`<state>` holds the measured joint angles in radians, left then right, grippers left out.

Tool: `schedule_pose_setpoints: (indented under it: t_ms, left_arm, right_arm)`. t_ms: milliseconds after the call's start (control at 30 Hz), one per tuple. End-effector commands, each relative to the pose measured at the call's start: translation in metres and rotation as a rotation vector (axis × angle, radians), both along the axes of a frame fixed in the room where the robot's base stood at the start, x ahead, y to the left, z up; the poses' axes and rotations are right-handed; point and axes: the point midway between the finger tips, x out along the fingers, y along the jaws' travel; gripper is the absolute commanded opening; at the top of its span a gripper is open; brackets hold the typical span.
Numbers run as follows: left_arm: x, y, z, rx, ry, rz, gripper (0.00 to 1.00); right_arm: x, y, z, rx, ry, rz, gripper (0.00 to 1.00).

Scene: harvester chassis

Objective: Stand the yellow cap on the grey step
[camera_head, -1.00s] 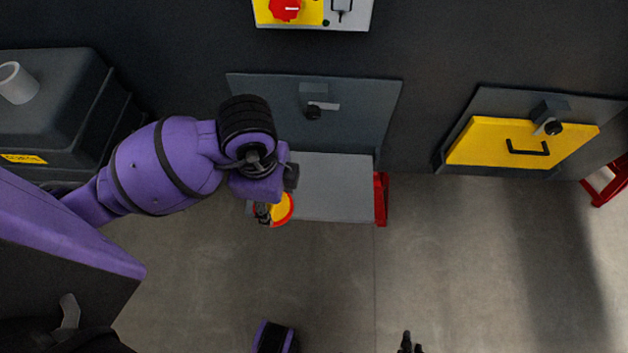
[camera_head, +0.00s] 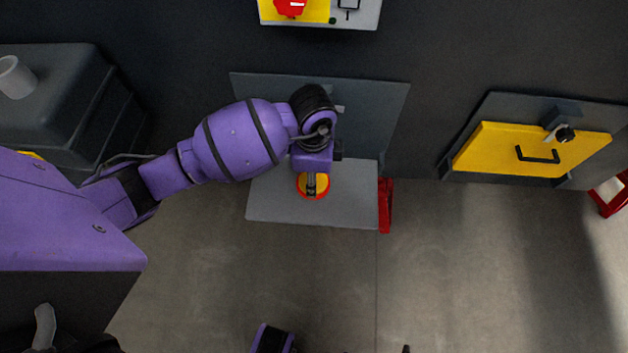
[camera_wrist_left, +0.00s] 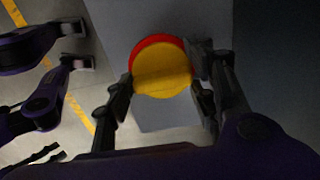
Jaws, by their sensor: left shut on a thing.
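The yellow cap (camera_head: 320,181) with a red rim is over the left-middle part of the grey step (camera_head: 351,199). I cannot tell whether it touches the step. My left gripper (camera_head: 311,187) is shut on the cap and partly hides it from above. In the left wrist view, its fingers sit on both sides of the cap (camera_wrist_left: 162,78), whose round yellow face shows with red along the upper left edge. The step (camera_wrist_left: 165,117) shows behind it. Of my right gripper, only a small dark tip (camera_head: 406,349) shows at the bottom edge; its opening is unclear.
A dark grey panel (camera_head: 375,110) with a latch stands behind the step. A red bracket (camera_head: 386,206) stands at the step's right end. A yellow hatch with a black handle (camera_head: 500,153) is further right. A dark box (camera_head: 55,90) is at the left. The floor in front is clear.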

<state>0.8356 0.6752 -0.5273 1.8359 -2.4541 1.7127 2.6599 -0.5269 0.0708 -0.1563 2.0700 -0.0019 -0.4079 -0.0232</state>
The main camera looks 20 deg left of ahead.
Motion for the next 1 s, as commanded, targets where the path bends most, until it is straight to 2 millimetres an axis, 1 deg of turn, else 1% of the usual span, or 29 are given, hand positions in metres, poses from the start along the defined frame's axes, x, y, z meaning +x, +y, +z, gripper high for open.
schedule_pose_setpoints:
  t_ms: [67, 200, 267, 533, 633, 667, 700, 800, 1000]
  left_arm:
    - [0.005, -0.001, -0.007, 0.000, 0.000, 0.001, 0.14]
    - [0.003, -0.001, -0.029, 0.001, 0.002, 0.001, 0.14]
    - [0.003, 0.000, -0.034, 0.002, 0.002, 0.000, 0.14]
    - [0.004, -0.001, -0.035, 0.000, -0.001, 0.000, 0.14]
    - [0.004, -0.001, -0.038, 0.000, -0.001, 0.000, 0.14]
    - [0.004, -0.001, -0.038, -0.001, -0.001, 0.000, 0.54]
    - [0.004, -0.001, -0.037, -0.001, -0.001, 0.000, 0.59]
    - [0.004, -0.001, -0.037, 0.000, -0.001, 0.000, 0.70]
    - [0.004, -0.001, -0.037, 0.000, -0.001, 0.000, 0.70]
  right_arm:
    - [0.001, 0.001, -0.001, 0.001, -0.002, 0.001, 0.17]
    - [0.000, 0.001, -0.004, 0.002, 0.000, 0.001, 0.17]
    - [0.000, 0.001, -0.005, 0.002, 0.000, 0.001, 0.17]
    - [0.002, 0.002, -0.004, 0.003, -0.002, 0.002, 0.17]
    - [0.001, 0.002, -0.004, 0.003, -0.002, 0.002, 0.17]
    - [0.001, 0.002, -0.004, 0.003, -0.002, 0.002, 0.17]
    - [0.001, 0.002, -0.004, 0.003, -0.002, 0.002, 0.17]
    - [0.002, 0.002, -0.004, 0.003, -0.002, 0.002, 0.17]
    - [0.002, 0.002, -0.004, 0.003, -0.003, 0.002, 0.17]
